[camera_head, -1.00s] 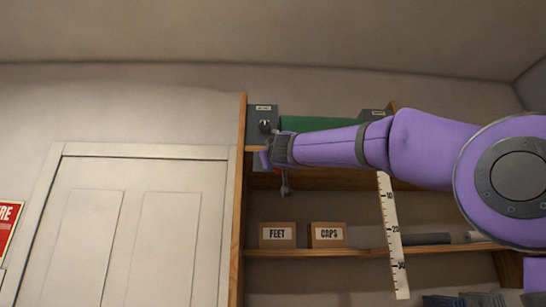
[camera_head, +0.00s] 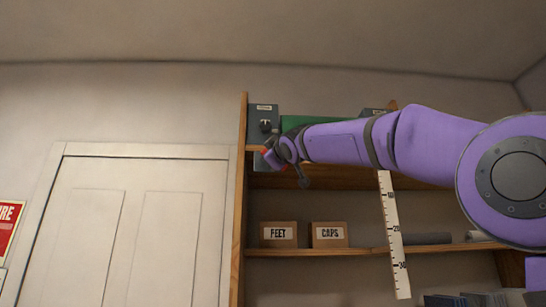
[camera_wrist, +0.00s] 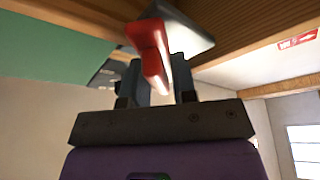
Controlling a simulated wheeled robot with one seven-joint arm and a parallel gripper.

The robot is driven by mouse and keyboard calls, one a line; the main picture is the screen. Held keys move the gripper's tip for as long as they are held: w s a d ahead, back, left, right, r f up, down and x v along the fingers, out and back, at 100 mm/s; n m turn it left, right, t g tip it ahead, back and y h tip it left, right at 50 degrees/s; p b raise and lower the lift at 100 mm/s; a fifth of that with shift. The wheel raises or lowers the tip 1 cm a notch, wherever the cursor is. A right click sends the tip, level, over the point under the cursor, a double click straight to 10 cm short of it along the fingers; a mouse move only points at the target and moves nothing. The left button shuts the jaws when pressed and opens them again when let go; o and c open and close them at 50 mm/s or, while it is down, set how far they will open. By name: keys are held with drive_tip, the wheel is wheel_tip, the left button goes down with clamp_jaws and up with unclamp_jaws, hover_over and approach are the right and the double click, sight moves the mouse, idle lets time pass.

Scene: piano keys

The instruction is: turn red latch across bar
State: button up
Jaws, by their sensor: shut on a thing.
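The red latch (camera_wrist: 150,50) shows large in the wrist view, under a grey metal plate (camera_wrist: 186,30) fixed by the wooden shelf edge. My gripper (camera_wrist: 157,85) is shut on the red latch, with a dark finger on each side of it. In the head view a bit of the red latch (camera_head: 266,153) shows beside my gripper (camera_head: 272,156), at the upper left of the shelf unit. My wrist hides most of the latch there. A green bar-like piece (camera_head: 305,121) lies above, between grey blocks; I cannot tell whether it is the bar.
A grey box with a knob (camera_head: 264,118) stands on the top shelf. Boxes labelled FEET (camera_head: 278,235) and CAPS (camera_head: 329,235) sit on the shelf below. A white ruler (camera_head: 394,235) hangs in front of the shelves. A white door (camera_head: 135,230) is at left.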

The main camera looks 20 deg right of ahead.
drive_tip(key=shift+a+f+n+g+y, duration=0.1)
drive_tip(key=shift+n+g+y, duration=0.25)
drive_tip(key=shift+n, duration=0.85)
drive_tip(key=shift+f+n+g+y, duration=0.15)
drive_tip(key=shift+n+g, duration=0.3)
drive_tip(key=shift+n, duration=0.75)
drive_tip(key=shift+n+g, duration=0.7)
drive_tip(key=shift+n, duration=1.1)
drive_tip(key=o, duration=0.7)
drive_tip(key=shift+y, duration=0.3)
drive_tip(key=shift+s, duration=0.1)
drive_tip(key=s+d, duration=0.1)
drive_tip(key=s, duration=0.9)
drive_tip(key=shift+s+d, duration=0.2)
